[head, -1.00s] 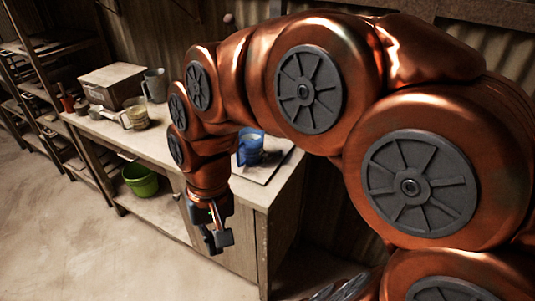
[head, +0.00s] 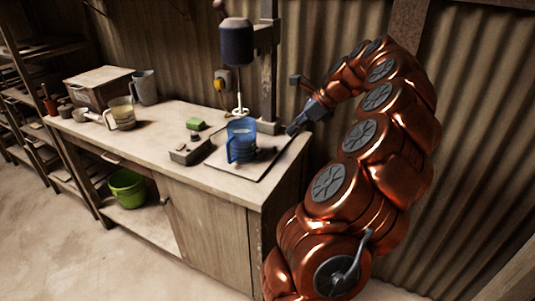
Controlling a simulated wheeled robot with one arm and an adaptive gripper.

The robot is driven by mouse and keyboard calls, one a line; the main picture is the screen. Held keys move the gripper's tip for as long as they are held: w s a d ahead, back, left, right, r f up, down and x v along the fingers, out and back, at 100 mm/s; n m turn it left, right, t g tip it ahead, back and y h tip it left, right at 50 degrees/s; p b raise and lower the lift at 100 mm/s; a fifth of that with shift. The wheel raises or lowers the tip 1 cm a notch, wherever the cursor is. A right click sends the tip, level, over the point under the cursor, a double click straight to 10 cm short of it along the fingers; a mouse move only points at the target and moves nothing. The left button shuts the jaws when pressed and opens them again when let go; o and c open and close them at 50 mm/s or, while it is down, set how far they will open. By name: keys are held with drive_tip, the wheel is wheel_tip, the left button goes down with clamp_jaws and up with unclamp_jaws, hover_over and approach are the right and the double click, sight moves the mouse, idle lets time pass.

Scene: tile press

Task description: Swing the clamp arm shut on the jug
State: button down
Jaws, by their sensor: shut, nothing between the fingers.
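The blue jug (head: 241,141) stands upright on a flat base plate (head: 240,168) at the right end of the bench, below the press. A grey piece (head: 268,127) sits close to the jug's right side; I cannot tell whether it is the clamp arm or how far that arm is swung. My gripper (head: 292,129) is shut and empty, just right of the jug and apart from it, at the plate's back right side. Its fingertips are small and dark, and contact with the clamp parts cannot be made out.
The press's dark motor head (head: 237,42) hangs above the jug with a white stirrer (head: 240,104). A beige jug (head: 122,113) and grey jug (head: 145,88) stand further left. The corrugated wall is close behind.

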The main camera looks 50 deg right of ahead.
drive_tip(key=shift+m, duration=0.5)
drive_tip(key=x, duration=0.3)
drive_tip(key=d+p+x, duration=0.1)
drive_tip(key=x, duration=0.2)
drive_tip(key=f+x, duration=0.1)
drive_tip(key=x, duration=0.1)
drive_tip(key=shift+d+f, duration=0.3)
drive_tip(key=w, duration=0.1)
drive_tip(key=w+a+f+p, duration=0.1)
drive_tip(key=shift+w+a+f, duration=0.1)
drive_tip(key=shift+w, duration=0.3)
drive_tip(key=shift+w+a+f, duration=0.15)
drive_tip(key=shift+w+a, duration=0.05)
drive_tip(key=shift+w, duration=0.4)
